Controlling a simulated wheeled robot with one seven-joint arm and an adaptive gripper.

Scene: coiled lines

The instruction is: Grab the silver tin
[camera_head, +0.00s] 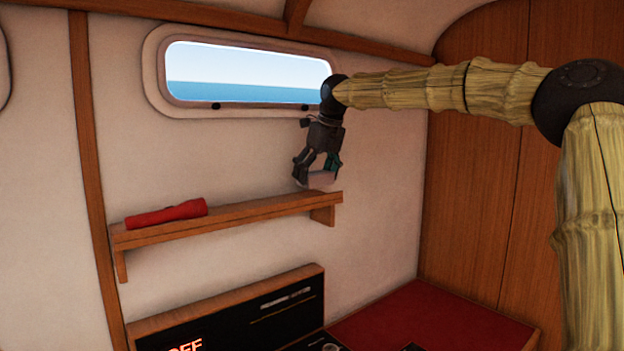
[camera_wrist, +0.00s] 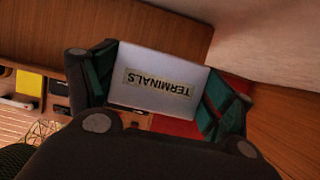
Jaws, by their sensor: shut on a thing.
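The silver tin (camera_wrist: 157,81) is a pale box with a label reading "TERMINALS", upside down in the wrist view. My gripper (camera_head: 317,174) is shut on it, with a green-padded finger at each side of the tin in the wrist view (camera_wrist: 160,90). In the head view the tin (camera_head: 321,180) shows as a small light shape between the fingertips, just above the right end of the wooden shelf. I cannot tell whether the tin touches the shelf.
The wooden shelf (camera_head: 230,214) is fixed to the wall, with a red torch (camera_head: 166,214) lying at its left. A window (camera_head: 245,75) is above. Below are a black panel (camera_head: 240,320) and a red surface (camera_head: 430,318). The shelf between torch and gripper is clear.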

